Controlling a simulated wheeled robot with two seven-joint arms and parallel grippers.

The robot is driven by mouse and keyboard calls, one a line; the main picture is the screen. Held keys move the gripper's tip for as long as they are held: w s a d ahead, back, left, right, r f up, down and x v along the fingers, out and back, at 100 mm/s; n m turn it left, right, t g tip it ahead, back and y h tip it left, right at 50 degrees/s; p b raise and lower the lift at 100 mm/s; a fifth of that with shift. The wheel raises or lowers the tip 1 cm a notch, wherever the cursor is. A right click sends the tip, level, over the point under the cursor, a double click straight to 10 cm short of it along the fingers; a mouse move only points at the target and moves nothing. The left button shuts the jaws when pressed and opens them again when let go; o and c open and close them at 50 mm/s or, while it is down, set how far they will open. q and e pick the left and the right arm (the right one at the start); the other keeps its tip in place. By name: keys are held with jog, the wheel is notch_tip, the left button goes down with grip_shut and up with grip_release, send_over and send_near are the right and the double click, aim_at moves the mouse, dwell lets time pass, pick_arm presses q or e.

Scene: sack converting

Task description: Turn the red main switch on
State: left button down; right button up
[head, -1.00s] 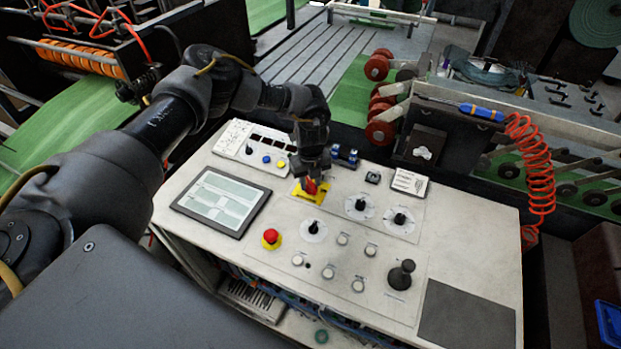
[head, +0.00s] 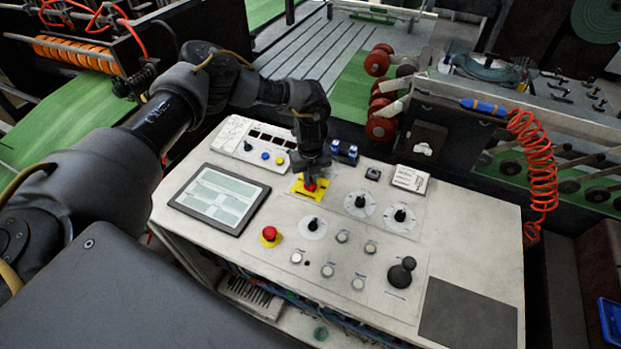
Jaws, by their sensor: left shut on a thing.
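The red main switch (head: 310,186) sits on a yellow plate (head: 300,193) in the upper middle of the white control panel. My left arm comes in from the left and reaches over the panel. My left gripper (head: 310,176) points down at the switch and is shut on its red handle. The gripper covers the upper part of the handle, and its exact angle is hard to read. My right gripper is not in view.
A red emergency button (head: 270,235) stands below left of the switch, and a screen (head: 219,198) lies to the left. Black rotary knobs (head: 359,202) are to the right, a black joystick (head: 401,273) further down. The grey pad (head: 466,318) is clear.

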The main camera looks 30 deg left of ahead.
pick_arm(q)
jog(key=m+b, duration=0.4)
jog(key=m, duration=0.1)
jog(key=shift+f, duration=0.2)
jog(key=m+b, duration=0.5)
jog(key=m, duration=0.1)
jog(key=m+b, duration=0.2)
jog(key=m, duration=0.1)
jog(key=shift+r+m, duration=0.1)
jog(key=shift+m, duration=0.2)
jog(key=shift+r+m+b, duration=0.1)
jog(key=shift+m+b, duration=0.5)
jog(key=shift+m, duration=0.5)
jog(key=c, duration=1.5)
grip_release()
jog(key=shift+r, duration=0.15)
